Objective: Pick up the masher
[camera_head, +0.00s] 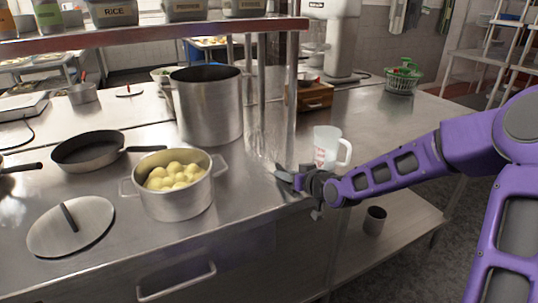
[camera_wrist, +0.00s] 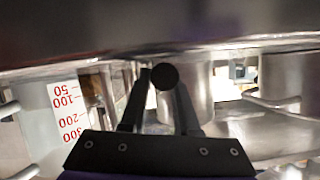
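A dark round end (camera_wrist: 164,76), which looks like the end of the masher's handle, shows between my fingertips in the wrist view. The rest of that object is hidden. My gripper (camera_wrist: 162,84) has its two fingers apart, one on each side of the dark end. A small gap seems to show on the left, and contact on the right is unclear. In the head view my gripper (camera_head: 284,174) is low over the counter's front edge, left of the measuring cup. I cannot clearly make out a masher there.
A clear measuring cup (camera_head: 326,147) stands close beside my gripper. A pot of potatoes (camera_head: 178,204), a tall stockpot (camera_head: 207,122), a pan (camera_head: 88,152) and a lid (camera_head: 70,240) are to the left. A shelf post (camera_head: 292,95) rises behind my gripper.

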